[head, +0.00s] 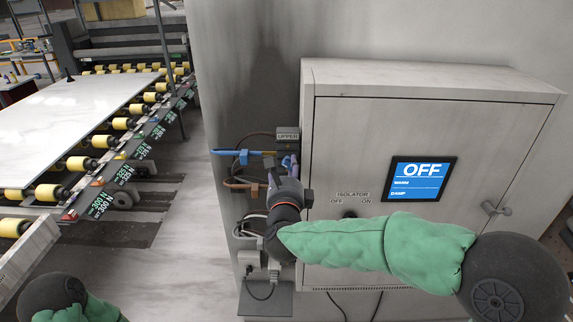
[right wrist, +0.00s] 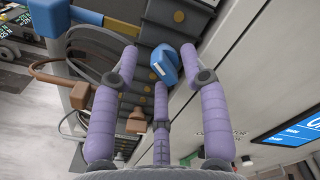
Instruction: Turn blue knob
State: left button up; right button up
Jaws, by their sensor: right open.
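The blue knob (right wrist: 165,63) shows in the right wrist view, mounted on the dark side of the cabinet. My right gripper (right wrist: 157,62) is open, its purple fingers spread to either side of the knob and a third finger below. I cannot tell whether any finger touches the knob. In the head view my right gripper (head: 289,166) is at the cabinet's left side, just below the "UPPER" label (head: 287,136). The knob is hard to make out there behind the fingers. My left gripper is outside the view.
The grey cabinet (head: 430,125) has a screen (head: 419,179) reading "OFF" and an isolator switch partly hidden by my arm. A blue pipe (head: 228,152) and copper pipe (head: 236,184) run beside my gripper. A roller conveyor with a slab (head: 75,112) stands at left.

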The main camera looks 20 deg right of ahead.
jog(key=shift+w+d, duration=0.15)
jog(key=shift+w, duration=0.3)
